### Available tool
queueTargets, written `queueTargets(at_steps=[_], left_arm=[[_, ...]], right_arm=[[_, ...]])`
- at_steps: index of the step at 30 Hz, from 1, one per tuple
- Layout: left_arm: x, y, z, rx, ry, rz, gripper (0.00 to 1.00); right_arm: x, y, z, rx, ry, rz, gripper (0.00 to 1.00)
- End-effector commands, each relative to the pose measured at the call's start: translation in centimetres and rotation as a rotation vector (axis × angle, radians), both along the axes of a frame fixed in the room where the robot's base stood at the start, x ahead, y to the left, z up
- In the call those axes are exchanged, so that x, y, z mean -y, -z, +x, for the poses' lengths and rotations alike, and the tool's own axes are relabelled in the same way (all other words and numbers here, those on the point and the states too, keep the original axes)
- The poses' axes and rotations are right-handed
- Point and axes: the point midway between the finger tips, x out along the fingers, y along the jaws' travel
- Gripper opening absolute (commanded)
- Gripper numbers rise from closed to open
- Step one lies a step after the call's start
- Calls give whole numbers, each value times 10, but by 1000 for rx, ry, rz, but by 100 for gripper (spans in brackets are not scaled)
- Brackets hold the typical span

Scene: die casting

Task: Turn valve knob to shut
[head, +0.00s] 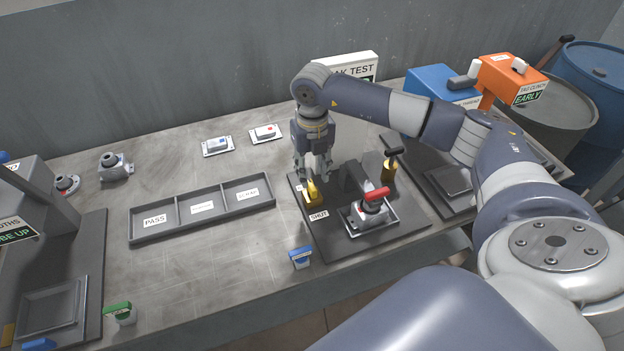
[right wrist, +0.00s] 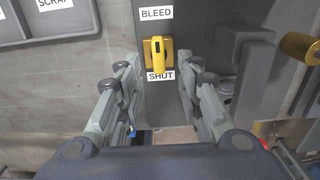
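The yellow valve knob (head: 313,194) is on the dark leak test fixture (head: 408,218). In the right wrist view the knob (right wrist: 158,55) has a long handle on a square yellow base, between a BLEED label (right wrist: 156,13) and a SHUT label (right wrist: 160,76). The handle lies roughly along the line between the labels, its lower end close to SHUT. My right gripper (head: 314,175) is above the knob, pointing down. My left gripper is not in view.
A red-handled part (head: 370,213) sits on the fixture right of the knob, and a black-topped yellow post (head: 390,165) stands behind it. A three-section tray (head: 190,226) lies to the left. A blue-topped item (head: 300,258) is at the front. The tabletop between the stations is partly clear.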

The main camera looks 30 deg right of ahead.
Motion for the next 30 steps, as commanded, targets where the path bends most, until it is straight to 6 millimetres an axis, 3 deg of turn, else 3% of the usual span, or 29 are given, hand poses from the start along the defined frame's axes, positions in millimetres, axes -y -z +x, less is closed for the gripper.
queueTargets(at_steps=[3, 9, 19, 20, 24, 30], left_arm=[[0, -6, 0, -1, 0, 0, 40], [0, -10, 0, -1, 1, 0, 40], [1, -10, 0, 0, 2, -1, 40], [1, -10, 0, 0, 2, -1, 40], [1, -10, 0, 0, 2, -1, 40], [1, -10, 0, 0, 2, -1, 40]], right_arm=[[-1, 20, -1, -3, 0, 1, 33], [-1, 41, 0, -1, -1, 2, 33], [-1, 46, 0, 0, -2, 2, 33], [-1, 46, 0, 0, -2, 2, 31], [-1, 46, 0, 1, -2, 3, 0], [-1, 46, 0, 1, -2, 3, 0]])
